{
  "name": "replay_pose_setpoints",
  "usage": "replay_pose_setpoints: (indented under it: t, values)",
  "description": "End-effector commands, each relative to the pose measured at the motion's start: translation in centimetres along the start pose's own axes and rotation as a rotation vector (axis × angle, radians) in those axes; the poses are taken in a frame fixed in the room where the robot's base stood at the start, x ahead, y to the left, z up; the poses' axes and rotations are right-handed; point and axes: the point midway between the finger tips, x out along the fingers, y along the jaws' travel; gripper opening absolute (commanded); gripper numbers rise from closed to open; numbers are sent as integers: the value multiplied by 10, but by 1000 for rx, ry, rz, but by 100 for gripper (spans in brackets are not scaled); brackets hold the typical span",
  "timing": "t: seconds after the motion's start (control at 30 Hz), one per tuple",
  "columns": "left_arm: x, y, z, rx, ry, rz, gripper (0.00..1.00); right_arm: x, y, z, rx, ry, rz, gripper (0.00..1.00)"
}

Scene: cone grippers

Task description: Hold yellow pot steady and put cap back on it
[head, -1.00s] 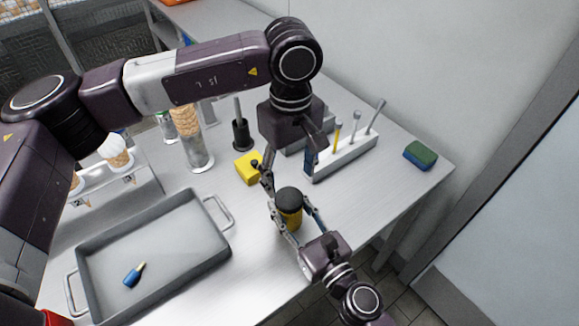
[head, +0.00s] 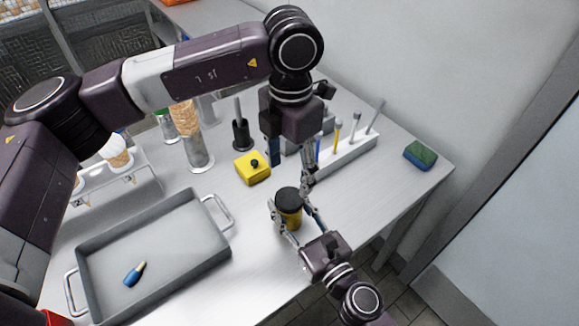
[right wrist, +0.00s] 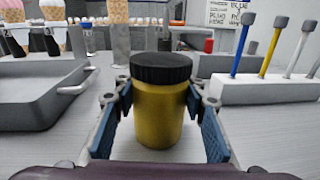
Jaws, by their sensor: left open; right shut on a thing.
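The yellow pot (head: 290,218) stands upright on the table, and it also shows in the right wrist view (right wrist: 162,118). Its black ribbed cap (head: 288,196) sits level on top of it; in the right wrist view the cap (right wrist: 161,68) covers the mouth. My right gripper (head: 294,213) is shut on the pot, one finger on each side of its body. My left gripper (head: 291,168) is open and empty, pointing down just behind and above the cap, apart from it. How firmly the cap is seated cannot be told.
A yellow block with a dark knob (head: 252,168) lies behind the pot. A grey tray (head: 150,232) is at left, a white rack of sticks (head: 345,157) behind at right, and a green-blue sponge (head: 420,155) near the right edge. The table between tray and pot is clear.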

Motion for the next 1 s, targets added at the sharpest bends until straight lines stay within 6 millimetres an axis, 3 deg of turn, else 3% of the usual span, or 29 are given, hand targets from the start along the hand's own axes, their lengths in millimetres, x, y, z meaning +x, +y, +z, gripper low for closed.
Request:
replay_pose_setpoints:
  t: [0.3,0.77,1.0]
  values:
    - [-2,0,0,-291,1,0,59,0,0,-2,2,3,1,0]
    - [-1,0,0,-317,1,0,59,0,0,-2,2,3,1,0]
    - [27,0,-1,-315,4,-1,59,0,0,-2,2,3,1,0]
